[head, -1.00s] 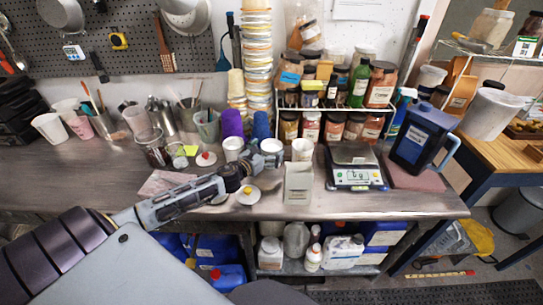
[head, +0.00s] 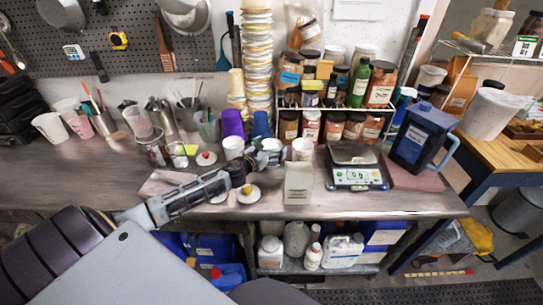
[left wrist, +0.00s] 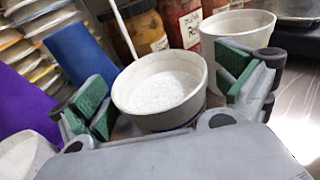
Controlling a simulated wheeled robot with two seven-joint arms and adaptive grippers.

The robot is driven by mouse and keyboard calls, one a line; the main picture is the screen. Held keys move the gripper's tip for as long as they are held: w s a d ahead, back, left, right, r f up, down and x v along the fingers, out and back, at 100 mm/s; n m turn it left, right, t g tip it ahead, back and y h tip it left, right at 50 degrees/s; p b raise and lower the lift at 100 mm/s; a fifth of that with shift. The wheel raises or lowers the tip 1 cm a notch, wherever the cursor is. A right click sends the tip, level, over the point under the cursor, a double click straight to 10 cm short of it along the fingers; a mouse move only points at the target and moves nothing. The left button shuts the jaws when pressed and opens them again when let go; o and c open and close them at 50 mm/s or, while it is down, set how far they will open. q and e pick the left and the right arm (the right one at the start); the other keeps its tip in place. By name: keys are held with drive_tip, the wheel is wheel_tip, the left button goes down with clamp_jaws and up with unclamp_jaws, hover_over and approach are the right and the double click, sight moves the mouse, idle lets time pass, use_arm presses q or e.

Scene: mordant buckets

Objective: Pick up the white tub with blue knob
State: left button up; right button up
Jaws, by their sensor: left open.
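A white tub (left wrist: 160,90) holding white powder stands open between the fingers of my left gripper in the left wrist view. A bit of blue shows low at its base; I cannot tell whether this is the knob. In the head view the tub (head: 272,145) is partly hidden behind my left gripper (head: 268,158). The gripper (left wrist: 170,100) is open, with green pads on either side of the tub, and I see no firm contact. My right gripper is not in view.
White tubs stand to the left (head: 233,147) and right (head: 302,148) of it. Blue and purple cups (head: 232,122) and a jar rack stand behind. A scale (head: 355,176) is to the right.

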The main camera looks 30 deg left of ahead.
use_arm(q)
drive_tip(key=c, duration=1.3)
drive_tip(key=shift+o, duration=0.2)
drive_tip(key=shift+r, duration=0.25)
wheel_tip(320, 180, up, 10)
drive_tip(key=p, duration=0.1)
drive_tip(key=shift+f, duration=0.2)
